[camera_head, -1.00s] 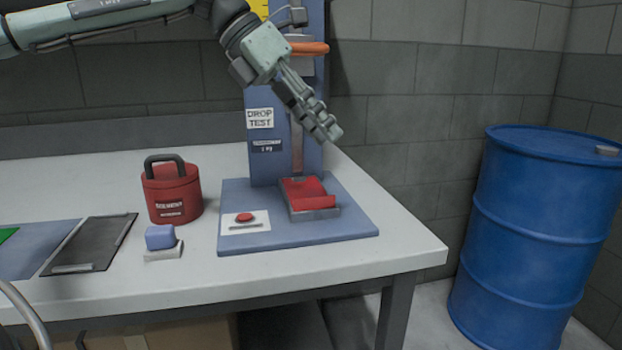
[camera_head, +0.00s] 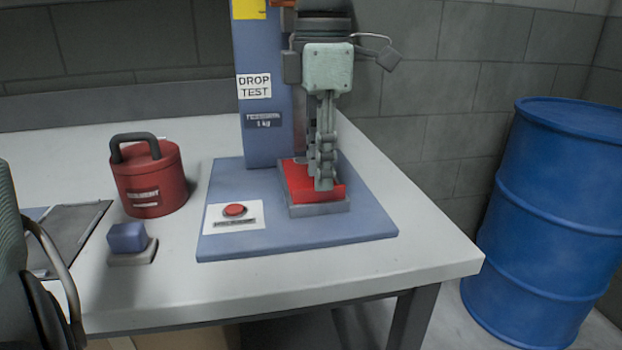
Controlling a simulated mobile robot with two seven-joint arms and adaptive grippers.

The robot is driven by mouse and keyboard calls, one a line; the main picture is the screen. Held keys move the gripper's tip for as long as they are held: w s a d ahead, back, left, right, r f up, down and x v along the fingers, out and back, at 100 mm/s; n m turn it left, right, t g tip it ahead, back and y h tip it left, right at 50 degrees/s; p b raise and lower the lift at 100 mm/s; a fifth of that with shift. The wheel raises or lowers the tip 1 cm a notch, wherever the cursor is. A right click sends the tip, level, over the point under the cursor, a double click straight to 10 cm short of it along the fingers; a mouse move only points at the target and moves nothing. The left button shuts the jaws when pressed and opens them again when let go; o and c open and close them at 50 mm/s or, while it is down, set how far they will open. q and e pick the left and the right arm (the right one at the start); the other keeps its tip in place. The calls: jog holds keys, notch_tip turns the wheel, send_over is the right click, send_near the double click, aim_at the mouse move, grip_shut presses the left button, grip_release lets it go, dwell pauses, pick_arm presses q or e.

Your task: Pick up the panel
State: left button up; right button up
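The red panel (camera_head: 297,178) lies in a shallow grey tray (camera_head: 319,209) on the blue base of the drop test stand.
The stand's blue column (camera_head: 262,130) rises close behind the gripper. A red button (camera_head: 235,210), a red canister (camera_head: 147,180) and a small blue block (camera_head: 127,237) are to the left. A blue barrel (camera_head: 545,225) stands beyond the table's right edge.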

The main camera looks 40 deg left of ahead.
pick_arm(q)
notch_tip(320, 180, down, 3)
jog(key=shift+r, duration=0.1)
grip_shut()
pick_arm(e)
jog(key=shift+r, duration=0.1)
pick_arm(q)
jog(key=shift+r, duration=0.1)
jog(key=shift+d+r, duration=0.1)
jog(key=shift+r, duration=0.15)
notch_tip(320, 180, up, 6)
jog(key=s+d+b, duration=0.2)
jog(key=s+d, duration=1.1)
jog(key=d, duration=0.2)
jog(key=shift+r, duration=0.15)
pick_arm(e)
jog(key=shift+t, duration=0.3)
jog(key=shift+w+d+v, duration=0.1)
jog(key=shift+w+v, duration=0.05)
jog(key=shift+v, duration=1)
jog(key=shift+w+d+v, duration=0.1)
jog(key=shift+d+v, duration=0.05)
jog(key=shift+v, duration=0.95)
